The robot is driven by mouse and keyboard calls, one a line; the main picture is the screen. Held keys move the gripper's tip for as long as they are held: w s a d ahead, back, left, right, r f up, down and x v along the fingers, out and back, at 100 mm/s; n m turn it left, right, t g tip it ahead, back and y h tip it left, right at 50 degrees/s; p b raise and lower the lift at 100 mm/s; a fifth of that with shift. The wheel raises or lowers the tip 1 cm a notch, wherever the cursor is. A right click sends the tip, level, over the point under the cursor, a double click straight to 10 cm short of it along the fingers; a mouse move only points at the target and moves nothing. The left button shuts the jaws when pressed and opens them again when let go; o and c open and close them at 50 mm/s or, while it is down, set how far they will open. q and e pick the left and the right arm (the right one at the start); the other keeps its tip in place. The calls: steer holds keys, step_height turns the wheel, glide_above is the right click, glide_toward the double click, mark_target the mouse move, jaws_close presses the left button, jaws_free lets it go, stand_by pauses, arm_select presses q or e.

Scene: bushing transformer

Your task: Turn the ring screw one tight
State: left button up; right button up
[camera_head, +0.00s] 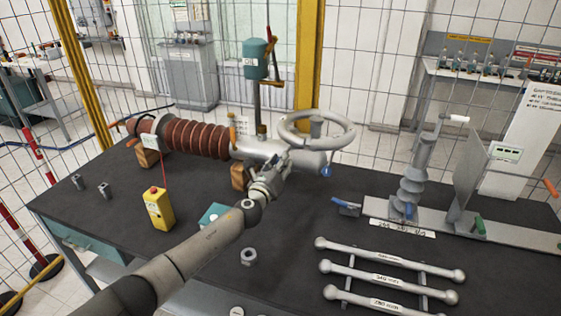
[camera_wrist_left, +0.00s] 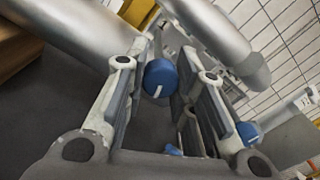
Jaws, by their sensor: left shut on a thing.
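The transformer bushing, with a brown ribbed body (camera_head: 195,138) and a grey metal end, lies across the dark table. My left gripper (camera_head: 272,178) reaches in beside the grey metal part, below the handwheel. In the left wrist view, a round blue knob (camera_wrist_left: 160,78) with a white mark, which I take for ring screw one, sits between the two fingers of my left gripper (camera_wrist_left: 168,82). The gripper is shut on it. In the head view the hand hides this spot. A small blue part (camera_head: 326,170) hangs under the bushing's right end. My right gripper is not in view.
A grey handwheel (camera_head: 316,128) stands just above the hand. A yellow box (camera_head: 158,208), a teal box (camera_head: 213,215) and a nut (camera_head: 249,256) are on the table. Grey rods (camera_head: 388,275) lie front right. A grey stand (camera_head: 412,185) is at the right.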

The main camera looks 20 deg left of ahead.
arm_select(q)
steer(key=shift+f+m, duration=0.2)
steer(key=shift+m, duration=0.4)
steer(key=shift+s, duration=0.1)
steer(key=o, duration=1)
steer(key=shift+o, duration=0.3)
steer(key=shift+r, duration=0.1)
steer(key=s, duration=1.2)
steer(key=shift+a, duration=0.4)
